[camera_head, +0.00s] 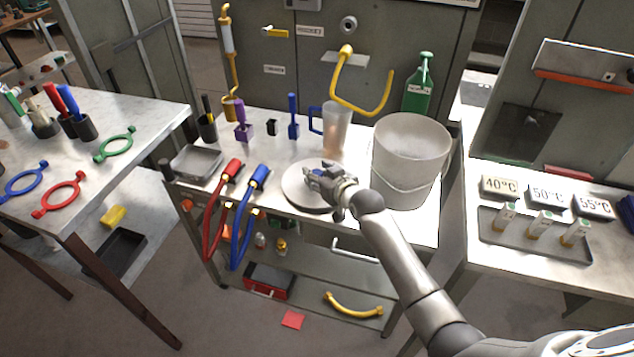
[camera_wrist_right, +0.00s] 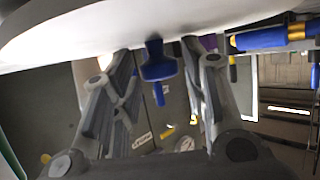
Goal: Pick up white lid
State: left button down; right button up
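The white lid (camera_head: 297,190) is a flat round disc lying on the middle bench, left of the whitish bucket. My right gripper (camera_head: 318,174) is over the lid and hides part of it. In the right wrist view the lid (camera_wrist_right: 110,30) fills the top edge as a pale curved disc. The fingers of my right gripper (camera_wrist_right: 158,85) are spread apart there, with a blue object (camera_wrist_right: 158,68) showing between them; I cannot tell its depth. No grip on the lid shows. My left gripper is not in view.
The bucket (camera_head: 405,165) stands close to my right forearm. A clear pitcher (camera_head: 337,130) and a blue-handled tool (camera_head: 293,118) stand behind the lid. Red (camera_head: 222,195) and blue (camera_head: 245,215) hoses hang at the left front edge. A metal tray (camera_head: 196,162) lies further left.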

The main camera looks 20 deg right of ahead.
jog(key=c, duration=0.7)
